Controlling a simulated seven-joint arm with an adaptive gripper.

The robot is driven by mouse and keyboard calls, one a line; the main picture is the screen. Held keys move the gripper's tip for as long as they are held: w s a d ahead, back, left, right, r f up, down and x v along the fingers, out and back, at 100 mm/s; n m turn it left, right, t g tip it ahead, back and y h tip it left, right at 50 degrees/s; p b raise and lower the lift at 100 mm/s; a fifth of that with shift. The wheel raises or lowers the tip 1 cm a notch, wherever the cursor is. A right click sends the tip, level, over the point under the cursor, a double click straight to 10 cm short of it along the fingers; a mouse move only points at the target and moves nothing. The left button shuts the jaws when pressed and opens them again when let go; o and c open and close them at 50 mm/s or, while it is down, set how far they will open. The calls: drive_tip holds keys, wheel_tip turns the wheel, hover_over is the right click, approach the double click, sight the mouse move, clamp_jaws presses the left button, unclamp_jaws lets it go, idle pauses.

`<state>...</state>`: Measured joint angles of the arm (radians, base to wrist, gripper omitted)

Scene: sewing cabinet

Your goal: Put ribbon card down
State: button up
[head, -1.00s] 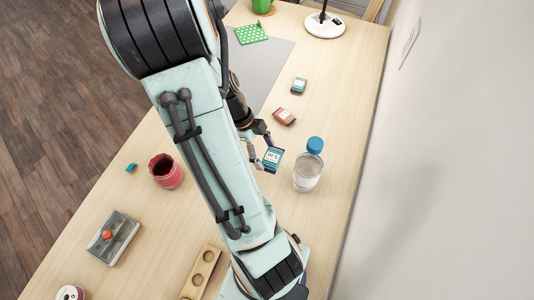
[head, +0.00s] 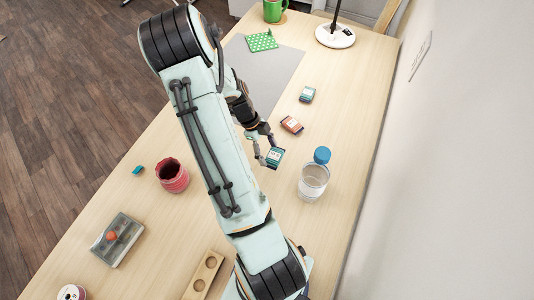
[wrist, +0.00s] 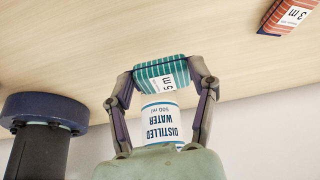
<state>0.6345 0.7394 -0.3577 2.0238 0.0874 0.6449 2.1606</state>
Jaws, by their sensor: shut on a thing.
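The ribbon card in my gripper is teal with a white label; it shows in the head view (head: 274,157) and in the wrist view (wrist: 160,74). My gripper (head: 264,146) is shut on it, with one finger on each side of the card in the wrist view (wrist: 161,78). Whether the card touches the table is hard to tell. An orange-red ribbon card (head: 292,125) lies on the table beyond it, marked 3 m in the wrist view (wrist: 290,15). Another teal card (head: 307,94) lies farther back.
A clear bottle with a blue cap (head: 313,182) stands close on the right. A red cup (head: 172,175), a grey box (head: 117,240) and a wooden holder with holes (head: 203,275) are nearer me. A grey mat (head: 265,75) and green dotted piece (head: 261,41) lie behind. Bare table surrounds the cards.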

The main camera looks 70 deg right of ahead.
sight(267, 156)
drive_tip(key=shift+w+d+f, duration=0.15)
drive_tip(key=shift+d+f, duration=0.1)
drive_tip(key=shift+f, duration=0.05)
drive_tip(key=shift+w+d+f, duration=0.1)
drive_tip(key=shift+d+f, duration=0.05)
drive_tip(key=shift+f, duration=0.8)
drive_tip(key=shift+d+f, duration=0.1)
drive_tip(key=shift+f, duration=0.8)
drive_tip(key=shift+f, duration=0.15)
drive_tip(key=o, duration=0.8)
drive_tip(key=shift+o, duration=0.2)
drive_tip(key=v, duration=1.2)
